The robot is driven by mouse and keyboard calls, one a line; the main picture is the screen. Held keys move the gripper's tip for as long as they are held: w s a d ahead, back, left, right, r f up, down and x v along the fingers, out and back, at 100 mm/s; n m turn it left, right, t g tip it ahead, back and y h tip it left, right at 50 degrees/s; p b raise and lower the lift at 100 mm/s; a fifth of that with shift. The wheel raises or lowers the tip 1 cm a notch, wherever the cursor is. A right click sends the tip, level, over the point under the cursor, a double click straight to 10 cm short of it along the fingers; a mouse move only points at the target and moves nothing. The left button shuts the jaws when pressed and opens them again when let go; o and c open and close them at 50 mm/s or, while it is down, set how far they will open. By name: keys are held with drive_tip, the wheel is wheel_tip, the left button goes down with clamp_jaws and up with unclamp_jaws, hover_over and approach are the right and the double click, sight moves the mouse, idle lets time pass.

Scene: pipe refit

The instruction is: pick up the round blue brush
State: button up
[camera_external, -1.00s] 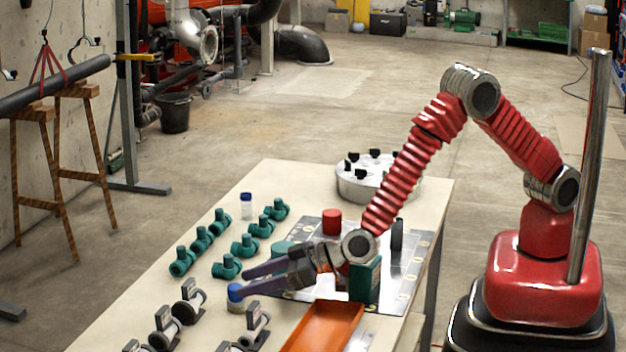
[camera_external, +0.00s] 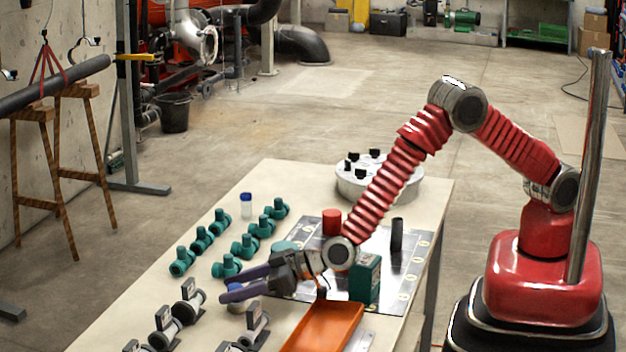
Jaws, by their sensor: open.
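An orange tray (camera_external: 325,330) lies right of the brush. A green box (camera_external: 364,278) stands beside my wrist. Several teal valves (camera_external: 226,266) stand behind, and several grey pipe clamps (camera_external: 163,328) stand in front. A blue-capped bottle (camera_external: 246,206) stands farther back.

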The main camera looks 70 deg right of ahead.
sight(235, 285)
drive_tip(key=c, duration=1.1)
drive_tip(key=shift+r, duration=0.1)
drive_tip(key=shift+c, duration=0.2)
wheel_tip(235, 285, up, 10)
drive_tip(key=shift+f, duration=0.1)
idle(0.4)
